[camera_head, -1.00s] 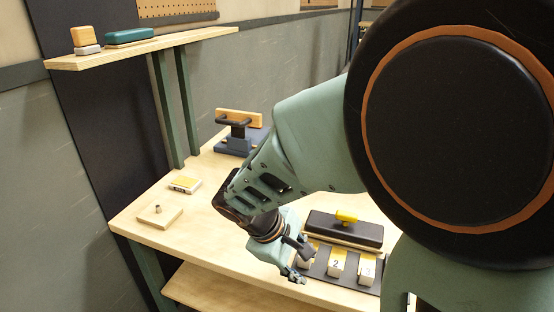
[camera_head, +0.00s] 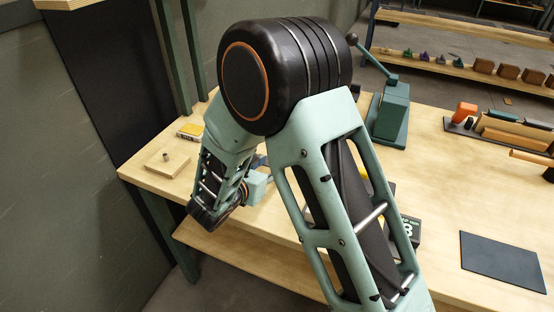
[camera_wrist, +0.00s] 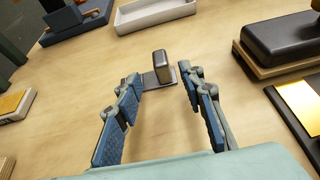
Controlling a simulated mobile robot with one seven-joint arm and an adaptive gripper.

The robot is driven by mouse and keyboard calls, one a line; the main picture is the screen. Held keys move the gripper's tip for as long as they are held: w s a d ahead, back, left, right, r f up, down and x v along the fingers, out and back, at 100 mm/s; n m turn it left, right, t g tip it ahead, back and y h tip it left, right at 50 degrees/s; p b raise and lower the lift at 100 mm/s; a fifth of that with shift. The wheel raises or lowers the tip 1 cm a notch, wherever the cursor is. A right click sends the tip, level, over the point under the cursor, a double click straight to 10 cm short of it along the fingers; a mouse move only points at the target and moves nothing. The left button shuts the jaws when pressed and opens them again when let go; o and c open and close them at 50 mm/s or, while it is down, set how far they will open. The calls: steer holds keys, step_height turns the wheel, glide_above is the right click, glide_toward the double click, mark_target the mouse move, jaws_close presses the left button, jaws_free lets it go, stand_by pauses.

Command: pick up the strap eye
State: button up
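The strap eye appears to be the small dark metal piece (camera_wrist: 162,67) in the wrist view, a flat plate with an upright rounded part. It lies on the wooden table ahead of my gripper (camera_wrist: 160,78), which is open and empty. The two blue-padded fingers stand apart, and the piece shows in the gap between their tips. I cannot tell how far beyond the tips it lies. In the head view my gripper (camera_head: 258,186) is partly hidden behind my arm, and the strap eye cannot be made out.
In the wrist view, a white tray (camera_wrist: 156,14) lies behind, a black block on wood (camera_wrist: 284,38) at right, and a small box (camera_wrist: 14,104) at left. The head view shows a wooden block with a metal stub (camera_head: 168,164), a green press (camera_head: 391,112) and a dark mat (camera_head: 502,262).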

steer(key=shift+x, duration=3.6)
steer(key=shift+s, duration=0.1)
jaws_close()
